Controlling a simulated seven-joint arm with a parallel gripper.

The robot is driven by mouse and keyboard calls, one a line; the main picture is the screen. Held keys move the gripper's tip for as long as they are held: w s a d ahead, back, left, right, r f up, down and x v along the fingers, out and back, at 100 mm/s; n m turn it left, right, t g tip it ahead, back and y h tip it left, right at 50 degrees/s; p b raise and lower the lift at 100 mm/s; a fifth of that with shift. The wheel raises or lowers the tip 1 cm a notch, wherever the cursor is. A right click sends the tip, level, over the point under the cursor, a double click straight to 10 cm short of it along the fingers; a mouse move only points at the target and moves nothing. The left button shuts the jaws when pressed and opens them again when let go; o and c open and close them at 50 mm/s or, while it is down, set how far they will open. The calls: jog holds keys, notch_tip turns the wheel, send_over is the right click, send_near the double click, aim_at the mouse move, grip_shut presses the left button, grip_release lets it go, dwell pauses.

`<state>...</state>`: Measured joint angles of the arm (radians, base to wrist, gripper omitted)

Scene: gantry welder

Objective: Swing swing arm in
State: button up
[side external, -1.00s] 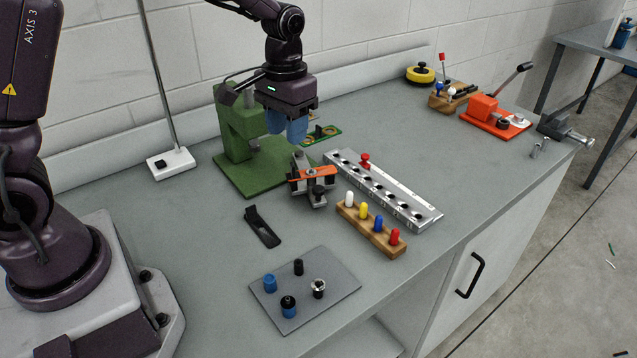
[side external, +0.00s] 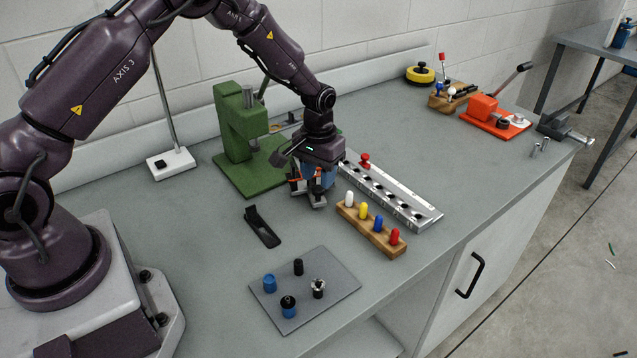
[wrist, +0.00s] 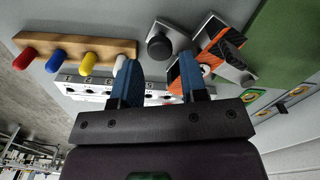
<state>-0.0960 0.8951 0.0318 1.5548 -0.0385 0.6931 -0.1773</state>
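The small grey metal fixture (side external: 317,201) with an orange bar (side external: 292,178) sits just in front of the green press. The orange bar looks like the swing arm. My gripper (side external: 318,180) is low over this fixture and hides most of it. In the wrist view the two blue fingers of my gripper (wrist: 159,62) are spread apart with nothing clamped between them. The orange bar (wrist: 207,62) lies beside and partly behind the right finger. A black round knob (wrist: 160,46) on a grey block shows between and beyond the fingertips. I cannot tell whether a finger touches the bar.
The green press (side external: 235,135) stands behind my gripper. A silver hole rail (side external: 405,203) and a wooden peg block (side external: 352,219) are close on the right. A black clip (side external: 262,228) and a grey plate with knobs (side external: 335,272) lie in front.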

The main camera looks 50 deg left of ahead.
jog(key=shift+f, duration=1.4)
grip_shut()
